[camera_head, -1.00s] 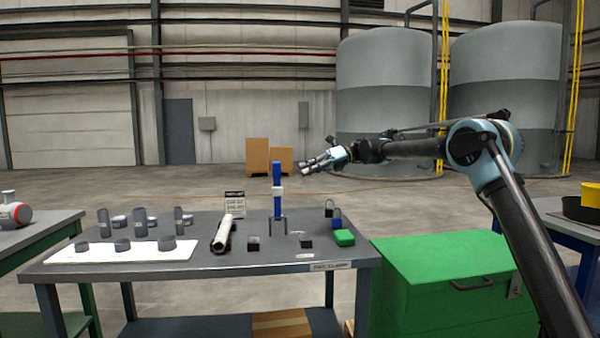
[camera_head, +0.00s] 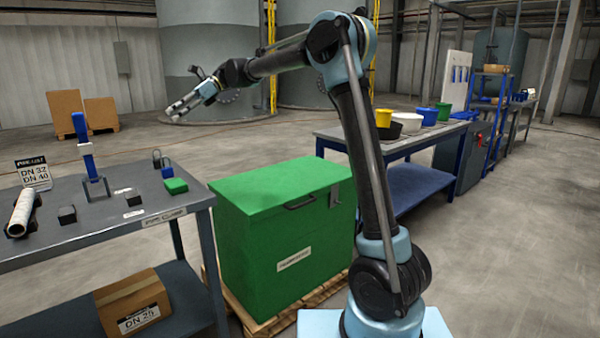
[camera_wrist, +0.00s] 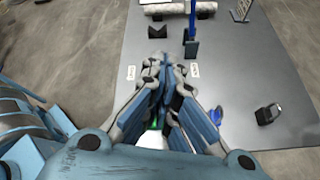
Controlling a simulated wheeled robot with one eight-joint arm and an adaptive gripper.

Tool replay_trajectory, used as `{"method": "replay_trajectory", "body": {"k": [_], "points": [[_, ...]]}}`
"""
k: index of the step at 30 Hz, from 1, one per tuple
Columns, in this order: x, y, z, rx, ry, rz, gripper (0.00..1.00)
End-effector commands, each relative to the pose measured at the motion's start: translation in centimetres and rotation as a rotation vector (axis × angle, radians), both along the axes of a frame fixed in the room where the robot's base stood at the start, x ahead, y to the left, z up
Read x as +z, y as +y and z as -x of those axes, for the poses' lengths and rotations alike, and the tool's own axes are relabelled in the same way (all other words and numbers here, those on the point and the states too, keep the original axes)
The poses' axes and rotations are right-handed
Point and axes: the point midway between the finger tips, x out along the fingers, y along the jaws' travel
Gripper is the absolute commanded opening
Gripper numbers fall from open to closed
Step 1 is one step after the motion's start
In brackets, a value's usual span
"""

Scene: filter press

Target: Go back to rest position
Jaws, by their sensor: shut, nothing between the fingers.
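My gripper (camera_head: 174,112) is at the end of my raised arm, in the air above and behind the right part of the grey table (camera_head: 140,222). Its fingers are closed together and hold nothing. In the wrist view, my gripper (camera_wrist: 165,65) hangs over the table top, apart from everything on it. A blue upright stand (camera_head: 83,140) on the table is to the left of my gripper in the head view.
A green chest (camera_head: 265,230) stands on a pallet right of the table. A green block (camera_head: 176,186), a padlock (camera_wrist: 267,113) and a pipe (camera_head: 22,212) lie on the table. A blue-shelved table (camera_head: 420,185) holds several tubs. Open floor lies beyond and at right.

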Motion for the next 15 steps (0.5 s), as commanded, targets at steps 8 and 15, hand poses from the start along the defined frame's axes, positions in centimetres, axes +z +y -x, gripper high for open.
{"method": "replay_trajectory", "body": {"k": [8,15], "points": [[-1.3,-10.0,0.2,0.013,-0.262,-0.024,0.00],[-3.4,-18.4,1.5,0.060,-0.482,-0.016,0.00]]}}
